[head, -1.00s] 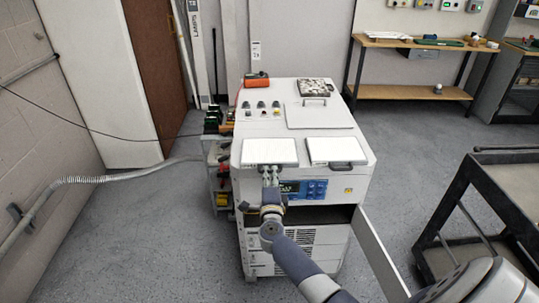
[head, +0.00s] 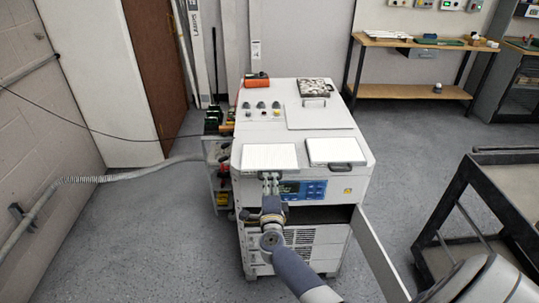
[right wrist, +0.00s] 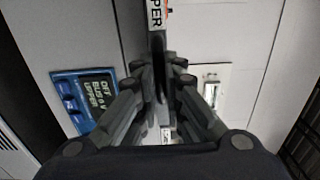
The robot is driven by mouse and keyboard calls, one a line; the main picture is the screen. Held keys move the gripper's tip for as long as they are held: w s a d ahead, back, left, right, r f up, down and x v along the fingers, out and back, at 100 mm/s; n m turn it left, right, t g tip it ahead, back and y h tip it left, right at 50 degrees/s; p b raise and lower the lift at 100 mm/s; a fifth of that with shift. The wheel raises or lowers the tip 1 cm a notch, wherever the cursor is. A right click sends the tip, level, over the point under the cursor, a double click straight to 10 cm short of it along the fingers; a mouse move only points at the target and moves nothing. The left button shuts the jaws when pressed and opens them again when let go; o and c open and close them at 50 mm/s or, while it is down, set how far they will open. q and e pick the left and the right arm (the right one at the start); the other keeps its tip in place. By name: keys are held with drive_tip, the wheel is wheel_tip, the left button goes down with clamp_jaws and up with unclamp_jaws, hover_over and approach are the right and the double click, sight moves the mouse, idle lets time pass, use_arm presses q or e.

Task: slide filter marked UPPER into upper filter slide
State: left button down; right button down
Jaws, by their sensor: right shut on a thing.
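My right gripper (head: 270,190) is shut on the dark handle of a flat white filter (head: 269,156) at the front top left of the cabinet. In the right wrist view the gripper (right wrist: 160,75) grips the handle, and a label ending in "PPER" (right wrist: 156,14) shows just beyond it. A second white filter (head: 337,149) with a dark handle is to its right, at the cabinet's front top edge. I cannot tell whether the held filter touches the cabinet or sits in a slide; the slides are not clearly visible. My left gripper is not in view.
Below is a dark opening with an open door (head: 380,250). A dark cart (head: 495,195) stands at right.

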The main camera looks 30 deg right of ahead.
drive_tip(key=shift+s+a, duration=0.2)
drive_tip(key=shift+s, duration=0.15)
drive_tip(key=c, duration=1.6)
unclamp_jaws()
drive_tip(key=shift+o, duration=0.4)
drive_tip(key=p+v, duration=0.2)
drive_tip(key=v, duration=0.5)
